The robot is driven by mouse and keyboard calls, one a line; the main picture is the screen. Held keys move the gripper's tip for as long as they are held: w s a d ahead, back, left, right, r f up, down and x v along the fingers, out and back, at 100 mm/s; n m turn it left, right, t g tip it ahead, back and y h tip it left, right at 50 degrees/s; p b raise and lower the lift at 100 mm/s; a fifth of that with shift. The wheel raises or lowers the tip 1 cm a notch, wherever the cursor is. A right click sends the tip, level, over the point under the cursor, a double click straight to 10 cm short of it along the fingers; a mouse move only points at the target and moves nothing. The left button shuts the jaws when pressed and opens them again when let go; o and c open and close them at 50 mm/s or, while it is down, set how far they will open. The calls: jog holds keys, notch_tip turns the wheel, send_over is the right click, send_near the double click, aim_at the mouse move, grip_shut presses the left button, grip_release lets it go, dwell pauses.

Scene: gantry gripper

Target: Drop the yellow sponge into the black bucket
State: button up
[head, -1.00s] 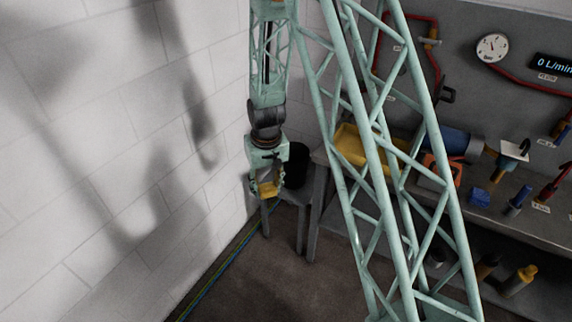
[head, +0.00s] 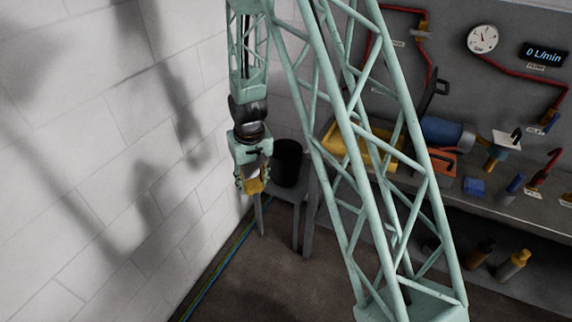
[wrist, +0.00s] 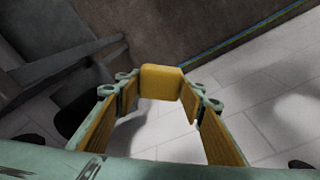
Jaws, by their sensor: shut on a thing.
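The yellow sponge (head: 254,187) is pinched between the fingertips of my gripper (head: 253,180) in the head view. In the wrist view the sponge (wrist: 161,82) sits at the tips of the two wood-coloured fingers of my gripper (wrist: 160,88). The black bucket (head: 288,160) stands upright on a small grey stand, just right of my gripper in the head view. My gripper hangs beside it, not over it. In the wrist view a dark shape at the left, partly behind a finger, looks like the bucket (wrist: 72,112). The inside of the bucket is hidden.
The white block wall (head: 90,150) is close on the left. The grey stand (head: 286,191) adjoins a workbench (head: 520,208) with a yellow tray (head: 345,143), a blue cylinder (head: 442,133) and tools. Blue and green lines (head: 222,264) run along the floor by the wall.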

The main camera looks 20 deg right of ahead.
jog(key=w+d+f+m+b, duration=0.3)
jog(key=w+d+m, duration=0.2)
jog(key=w+d, duration=0.9)
jog(key=w+d+f+m+h+b, duration=0.1)
jog(key=w+d+f+m+b, duration=0.2)
jog(key=w+d, duration=1.1)
jog(key=shift+w+d+f+m+g, duration=0.25)
jog(key=shift+w+f+m, duration=0.4)
jog(key=shift+m, duration=0.55)
jog(key=shift+s+f, duration=0.1)
jog(key=shift+f, duration=0.1)
jog(key=shift+f+b, duration=1.2)
jog(key=shift+f, duration=1.7)
jog(key=o, duration=0.9)
